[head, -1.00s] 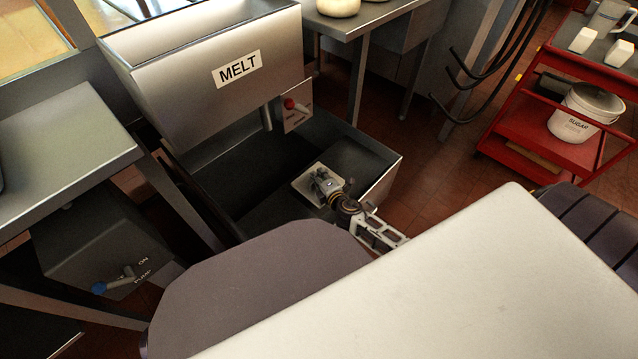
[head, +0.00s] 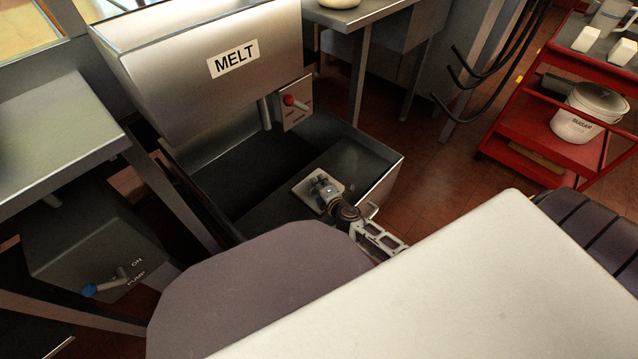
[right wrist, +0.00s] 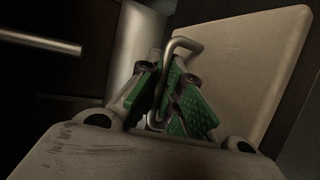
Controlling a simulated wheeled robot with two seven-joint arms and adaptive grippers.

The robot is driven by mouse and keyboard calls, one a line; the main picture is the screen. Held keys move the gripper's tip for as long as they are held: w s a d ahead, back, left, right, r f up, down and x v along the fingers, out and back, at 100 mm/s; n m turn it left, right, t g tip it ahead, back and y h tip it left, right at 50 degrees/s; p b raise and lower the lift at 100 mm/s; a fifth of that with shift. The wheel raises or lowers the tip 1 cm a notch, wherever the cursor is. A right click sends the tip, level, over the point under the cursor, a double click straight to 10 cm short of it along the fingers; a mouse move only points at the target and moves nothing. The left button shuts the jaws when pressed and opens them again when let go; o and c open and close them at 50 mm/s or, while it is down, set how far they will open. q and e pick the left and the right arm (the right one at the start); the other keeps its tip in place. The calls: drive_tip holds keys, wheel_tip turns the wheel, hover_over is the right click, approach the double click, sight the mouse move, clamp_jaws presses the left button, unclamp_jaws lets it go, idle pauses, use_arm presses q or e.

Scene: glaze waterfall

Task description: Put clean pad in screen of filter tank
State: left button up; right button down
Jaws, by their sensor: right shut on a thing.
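The steel filter tank (head: 384,178) stands open on the floor below the box marked MELT, its inside mostly dark. A pale square pad (head: 304,190) is inside the tank's near right part, under my right gripper (head: 321,187). In the right wrist view my right gripper (right wrist: 172,108) has its green finger pads closed around a bent metal handle (right wrist: 186,46). The pale pad (right wrist: 255,60) fills the space behind the handle there, tilted in the picture. Whether the pad touches a screen below is hidden. My left gripper is not in view.
The MELT box (head: 205,75) overhangs the tank's back, with a red-knobbed valve panel (head: 297,108) at its right. A pump box (head: 95,250) with a blue-tipped lever stands at left below a steel counter (head: 55,150). A red cart (head: 530,130) stands at right; tiled floor lies between.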

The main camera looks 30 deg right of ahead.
drive_tip(key=c, duration=1.6)
unclamp_jaws()
drive_tip(key=shift+f, duration=0.1)
drive_tip(key=shift+r, duration=0.2)
drive_tip(key=shift+p+v, duration=0.6)
drive_tip(key=shift+v, duration=4.8)
drive_tip(key=shift+s+r, duration=0.15)
drive_tip(key=shift+s, duration=0.35)
